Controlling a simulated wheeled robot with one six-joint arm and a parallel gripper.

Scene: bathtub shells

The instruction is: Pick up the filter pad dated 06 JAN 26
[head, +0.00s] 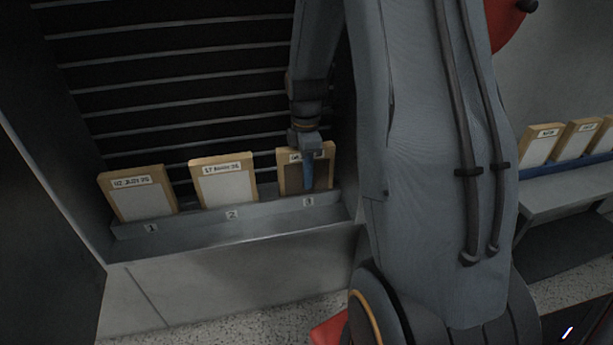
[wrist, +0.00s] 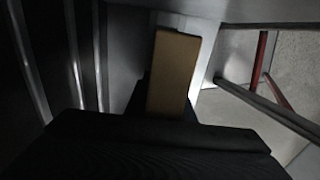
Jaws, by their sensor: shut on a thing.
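Three wood-framed filter pads stand leaning in a grey tray (head: 230,228) with slots numbered 1, 2 and 3. The pad in slot 3 (head: 328,165) has a date label mostly hidden behind my gripper, so I cannot read its full date. My gripper (head: 308,182) is shut on this pad, pointing down at its front. In the wrist view, the narrow wooden edge of the held pad (wrist: 174,75) stands beyond the dark gripper body. The pad in slot 1 (head: 142,200) and the pad in slot 2 (head: 225,188) carry small, blurred labels.
A dark slatted wall (head: 180,90) rises close behind the tray. A side wall closes the bay just right of slot 3. More labelled pads (head: 540,146) stand in a blue holder (head: 560,165) on a grey bench at the right. My arm covers much of the centre.

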